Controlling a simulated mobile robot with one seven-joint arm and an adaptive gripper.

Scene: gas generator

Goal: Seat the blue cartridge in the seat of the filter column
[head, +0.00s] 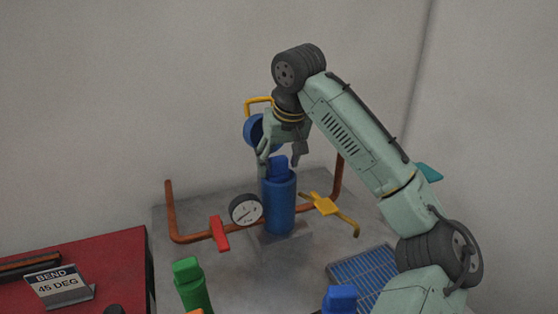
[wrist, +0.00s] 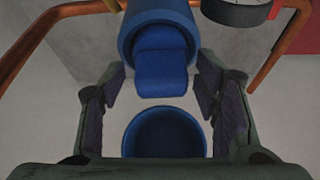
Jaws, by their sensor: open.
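The blue filter column (head: 280,212) stands upright on the grey bench; its upper end shows in the wrist view (wrist: 160,25). A blue cartridge (head: 278,167) stands in its mouth with its block-shaped top sticking out, also seen in the wrist view (wrist: 162,75). How deep it sits is hidden. My gripper (head: 281,158) is open above the column. In the wrist view its fingers (wrist: 162,85) lie on either side of the cartridge top, with gaps. A round blue lid (head: 254,130) stands open behind the gripper and shows as a hollow disc in the wrist view (wrist: 165,135).
A copper pipe (head: 190,238) with red (head: 219,233) and yellow (head: 325,204) handles and a gauge (head: 246,210) surrounds the column. A green cartridge-like piece (head: 190,283) and another blue piece (head: 340,298) stand in front. A blue grate (head: 362,275) lies right; a red table (head: 110,255) stands left.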

